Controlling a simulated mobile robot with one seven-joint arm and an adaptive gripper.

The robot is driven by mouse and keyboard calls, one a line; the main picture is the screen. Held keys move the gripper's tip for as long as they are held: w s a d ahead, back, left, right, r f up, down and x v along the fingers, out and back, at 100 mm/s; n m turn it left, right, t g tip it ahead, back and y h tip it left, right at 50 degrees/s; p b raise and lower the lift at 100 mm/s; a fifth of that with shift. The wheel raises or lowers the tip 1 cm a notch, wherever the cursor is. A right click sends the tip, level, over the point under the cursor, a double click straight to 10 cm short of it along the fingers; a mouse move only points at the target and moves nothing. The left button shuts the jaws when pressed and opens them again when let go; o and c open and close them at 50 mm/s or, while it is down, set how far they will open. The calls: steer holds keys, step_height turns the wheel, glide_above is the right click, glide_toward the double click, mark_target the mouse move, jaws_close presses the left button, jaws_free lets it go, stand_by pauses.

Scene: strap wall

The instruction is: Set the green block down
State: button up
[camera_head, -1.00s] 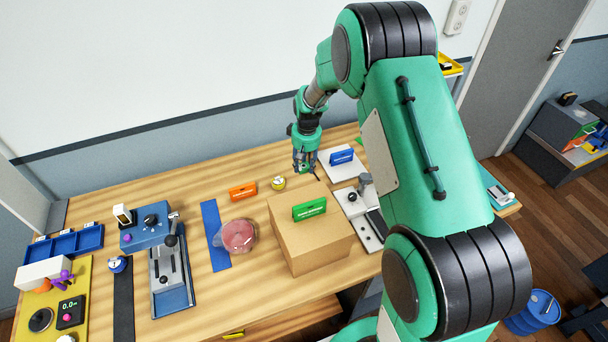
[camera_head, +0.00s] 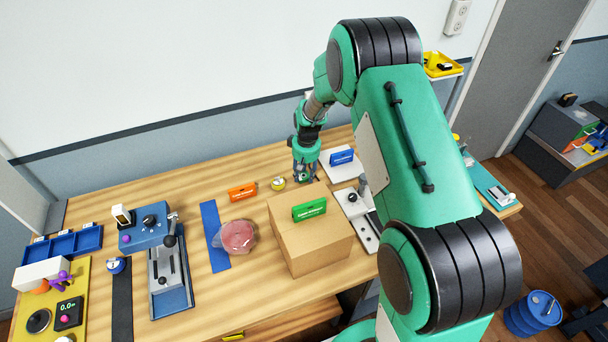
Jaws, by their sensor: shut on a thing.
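My gripper (camera_head: 304,181) points down near the back edge of the box, behind the green block in the picture. A gap shows between its fingers and this block. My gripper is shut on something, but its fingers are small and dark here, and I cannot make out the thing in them.
A blue block (camera_head: 342,157) is on a white plate to the right. A pink round thing (camera_head: 238,236) lies by a blue strip (camera_head: 214,235). Bare wood shows at the back left.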

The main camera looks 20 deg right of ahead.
mark_target(306, 178)
steer(key=o, duration=1.4)
steer(key=shift+o, duration=0.2)
step_height(306, 178, up, 12)
steer(key=s+p, duration=0.1)
steer(key=shift+p, duration=0.35)
steer(key=shift+s+d+r, duration=0.1)
